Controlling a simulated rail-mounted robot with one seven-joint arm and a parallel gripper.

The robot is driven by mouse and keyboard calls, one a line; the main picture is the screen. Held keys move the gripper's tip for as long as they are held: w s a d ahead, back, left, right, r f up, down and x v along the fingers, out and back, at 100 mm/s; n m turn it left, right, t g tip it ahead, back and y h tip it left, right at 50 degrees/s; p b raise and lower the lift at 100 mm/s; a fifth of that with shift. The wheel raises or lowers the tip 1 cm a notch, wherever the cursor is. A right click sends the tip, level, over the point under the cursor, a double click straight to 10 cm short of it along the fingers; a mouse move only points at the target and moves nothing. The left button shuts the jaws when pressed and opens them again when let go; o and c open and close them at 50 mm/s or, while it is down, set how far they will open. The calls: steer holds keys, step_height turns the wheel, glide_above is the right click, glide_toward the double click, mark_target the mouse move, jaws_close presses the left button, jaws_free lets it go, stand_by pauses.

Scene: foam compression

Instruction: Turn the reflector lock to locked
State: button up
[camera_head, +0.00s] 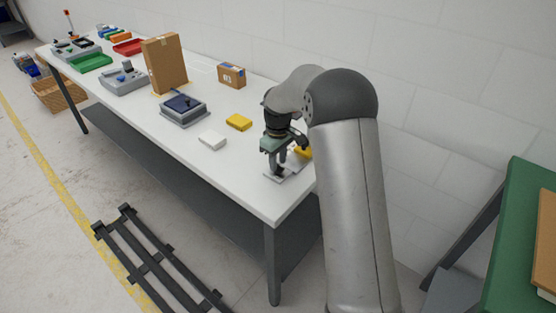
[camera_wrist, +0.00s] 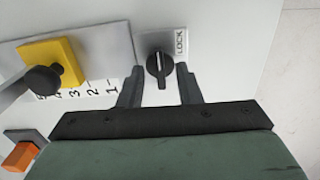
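The reflector lock is a black rotary knob (camera_wrist: 159,66) on a pale plate marked LOCK (camera_wrist: 181,42) in the wrist view. A white line on the knob runs roughly up and down in the picture; the word LOCK is to its upper right. My gripper (camera_wrist: 160,84) is open, with one dark finger on each side of the knob and visible gaps between. I cannot tell the height of the fingertips over the plate. In the head view my gripper (camera_head: 284,158) is over the near end of the white table, and the knob is hidden.
Left of the knob are a yellow block (camera_wrist: 50,62) with a black knob, a numbered scale (camera_wrist: 84,92) and an orange block (camera_wrist: 20,155). On the table (camera_head: 250,185) in the head view are a white block (camera_head: 212,140), a yellow block (camera_head: 239,122) and a grey device (camera_head: 184,110).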

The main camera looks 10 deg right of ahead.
mark_target(278, 164)
step_height(278, 164, up, 17)
steer(key=shift+r, duration=0.2)
stand_by(0.5)
